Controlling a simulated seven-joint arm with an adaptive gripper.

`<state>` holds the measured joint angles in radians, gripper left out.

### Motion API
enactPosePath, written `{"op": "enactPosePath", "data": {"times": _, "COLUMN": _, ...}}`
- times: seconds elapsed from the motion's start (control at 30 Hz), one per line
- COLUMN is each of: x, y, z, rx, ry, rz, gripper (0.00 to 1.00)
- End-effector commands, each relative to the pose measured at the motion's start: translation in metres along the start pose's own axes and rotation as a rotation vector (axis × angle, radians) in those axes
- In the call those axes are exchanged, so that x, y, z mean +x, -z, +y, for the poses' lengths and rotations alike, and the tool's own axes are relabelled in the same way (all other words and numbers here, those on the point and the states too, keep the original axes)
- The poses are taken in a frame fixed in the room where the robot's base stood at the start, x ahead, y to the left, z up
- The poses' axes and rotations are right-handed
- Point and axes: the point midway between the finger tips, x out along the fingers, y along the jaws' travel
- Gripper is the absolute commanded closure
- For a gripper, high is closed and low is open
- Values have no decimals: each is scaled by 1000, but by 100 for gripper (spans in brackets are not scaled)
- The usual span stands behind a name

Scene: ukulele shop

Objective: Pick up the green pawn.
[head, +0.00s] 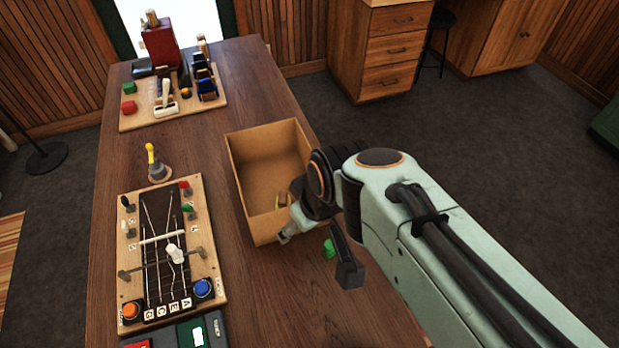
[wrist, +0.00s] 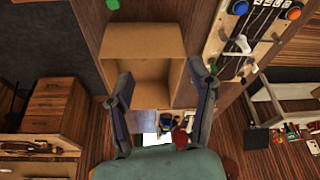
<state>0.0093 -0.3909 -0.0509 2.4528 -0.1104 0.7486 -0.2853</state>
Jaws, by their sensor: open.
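The green pawn (head: 329,248) stands on the wooden table just right of the cardboard box, partly hidden by my gripper in the head view. A small green thing at the top edge of the wrist view (wrist: 112,4) looks like the same pawn. My gripper (head: 318,258) is open and empty. In the head view its fingers show on either side of the pawn, but the height above it is hard to tell. In the wrist view the pawn lies beyond the fingertips (wrist: 161,72), not between them.
The open cardboard box (head: 268,178) is close to my gripper's left, with a small item inside. A string board (head: 170,250) with buttons lies left of it. A tool board (head: 172,108) stands at the far end. The right table edge is near the pawn.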

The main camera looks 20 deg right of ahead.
Motion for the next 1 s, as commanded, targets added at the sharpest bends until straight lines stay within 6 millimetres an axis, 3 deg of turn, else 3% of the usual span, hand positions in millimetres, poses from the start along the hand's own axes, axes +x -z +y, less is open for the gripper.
{"op": "enactPosePath", "data": {"times": 0.1, "x": 31, "y": 26, "z": 26, "rx": -20, "ry": -22, "rz": 7, "gripper": 43}}
{"op": "enactPosePath", "data": {"times": 0.23, "x": 80, "y": 38, "z": 58, "rx": -21, "ry": -46, "rz": -33, "gripper": 43}}
{"op": "enactPosePath", "data": {"times": 0.4, "x": 149, "y": 12, "z": 87, "rx": 29, "ry": -40, "rz": -177, "gripper": 43}}
{"op": "enactPosePath", "data": {"times": 0.5, "x": 174, "y": -12, "z": 90, "rx": 59, "ry": -16, "rz": -269, "gripper": 43}}
{"op": "enactPosePath", "data": {"times": 0.63, "x": 190, "y": -33, "z": 88, "rx": 77, "ry": 7, "rz": -334, "gripper": 43}}
{"op": "enactPosePath", "data": {"times": 1.0, "x": 238, "y": -53, "z": 86, "rx": 83, "ry": 12, "rz": -346, "gripper": 43}}
